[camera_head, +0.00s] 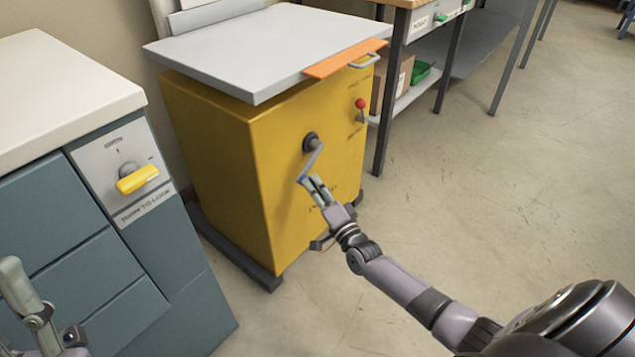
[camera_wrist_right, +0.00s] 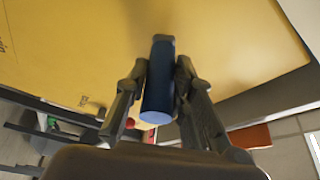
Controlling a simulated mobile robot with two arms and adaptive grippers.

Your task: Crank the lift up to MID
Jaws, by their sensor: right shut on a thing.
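The yellow lift (camera_head: 262,185) stands left of centre in the head view, with a grey platform (camera_head: 240,45) on top. A grey crank (camera_head: 313,155) sticks out from a dark hub on its front face, its arm pointing down and slightly left. My right gripper (camera_head: 314,187) is shut on the crank's blue handle (camera_wrist_right: 158,95), which sits between both fingers in the wrist view. Small lettering on the yellow face is too small to read. My left gripper (camera_head: 25,295) is at the lower left edge, partly cut off, and its fingertips are not clear.
A red-knobbed lever (camera_head: 361,105) is on the lift's face. An orange strip (camera_head: 345,60) and handle edge the platform. A teal cabinet (camera_head: 75,245) with a yellow rotary switch (camera_head: 138,178) stands at left. A workbench (camera_head: 400,60) stands behind; the floor at right is clear.

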